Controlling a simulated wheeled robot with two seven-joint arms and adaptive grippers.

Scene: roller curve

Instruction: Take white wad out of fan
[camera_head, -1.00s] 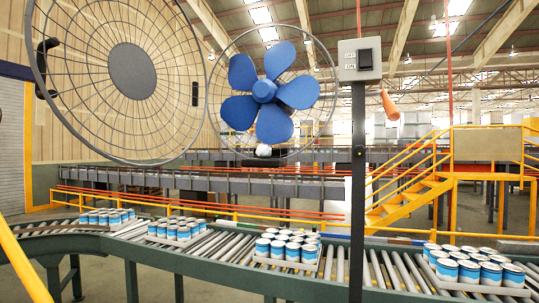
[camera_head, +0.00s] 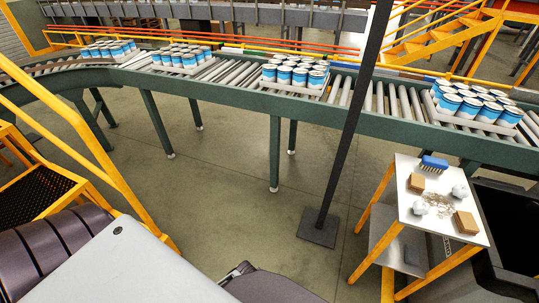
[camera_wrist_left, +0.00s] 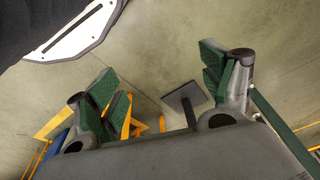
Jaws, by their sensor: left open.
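The fan and the white wad in it are out of both current views; only the dark stand pole (camera_head: 352,125) and its square foot (camera_head: 318,228) show in the head view. My left gripper (camera_wrist_left: 163,85) is open and empty in the left wrist view, its green-padded fingers wide apart. The stand's foot plate (camera_wrist_left: 185,97) shows on the floor beyond and between the fingers. Neither gripper's fingers show in the head view, and my right gripper is not in view.
A small white-topped table (camera_head: 439,226) at the right holds two white crumpled balls (camera_head: 421,207), brown blocks (camera_head: 467,222) and a blue brush (camera_head: 434,163). A black bin (camera_head: 515,220) stands beside it. A roller conveyor (camera_head: 233,102) with cans crosses behind. Yellow railings (camera_head: 95,150) stand left.

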